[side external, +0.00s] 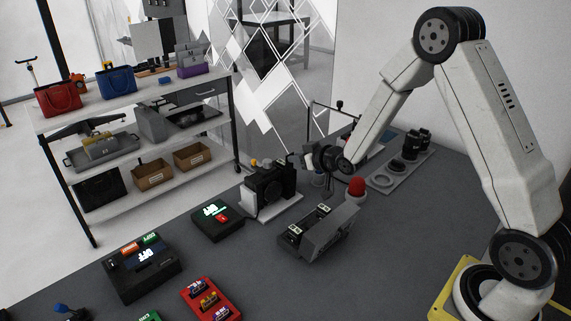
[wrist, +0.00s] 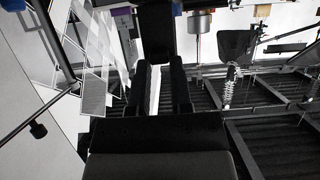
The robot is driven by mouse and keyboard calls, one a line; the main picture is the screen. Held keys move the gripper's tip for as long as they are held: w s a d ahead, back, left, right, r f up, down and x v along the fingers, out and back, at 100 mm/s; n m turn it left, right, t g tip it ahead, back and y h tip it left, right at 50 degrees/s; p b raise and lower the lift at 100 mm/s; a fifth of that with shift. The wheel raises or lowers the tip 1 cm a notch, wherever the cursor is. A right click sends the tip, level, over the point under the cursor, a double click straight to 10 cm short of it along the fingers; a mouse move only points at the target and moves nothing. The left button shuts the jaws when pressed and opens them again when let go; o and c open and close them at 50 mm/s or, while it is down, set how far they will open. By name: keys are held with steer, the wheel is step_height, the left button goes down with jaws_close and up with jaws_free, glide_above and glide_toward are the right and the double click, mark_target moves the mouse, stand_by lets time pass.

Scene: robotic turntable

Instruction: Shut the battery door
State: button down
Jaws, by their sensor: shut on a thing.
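My gripper (side external: 312,160) is at the right side of a black camera-like device (side external: 268,186), which stands upright on a white base. Its fingers are small and dark in the side view, and their exact contact is hard to see. In the wrist view the two dark fingers of my gripper (wrist: 162,72) point up the picture, close to a dark upright part (wrist: 157,32) at their tips. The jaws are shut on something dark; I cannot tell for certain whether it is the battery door. No separate door outline is clear in either view.
A grey open box (side external: 328,236) with small pale-topped items sits in front of my gripper. A red dome (side external: 356,187) stands to the right. A grey tray (side external: 402,170) with round black parts lies behind it. Black display units (side external: 217,219) stand at left.

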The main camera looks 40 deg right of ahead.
steer(key=shift+w+a+r+g, duration=0.15)
steer(key=shift+w+g, duration=0.25)
steer(key=shift+g, duration=0.4)
steer(key=shift+w+d+r+g, duration=0.15)
steer(key=shift+w+g, duration=0.25)
steer(key=shift+g, duration=0.4)
steer(key=c, duration=0.5)
jaws_free()
steer(key=shift+s+r, duration=0.1)
steer(key=shift+r, duration=0.05)
steer(key=shift+v, duration=3.75)
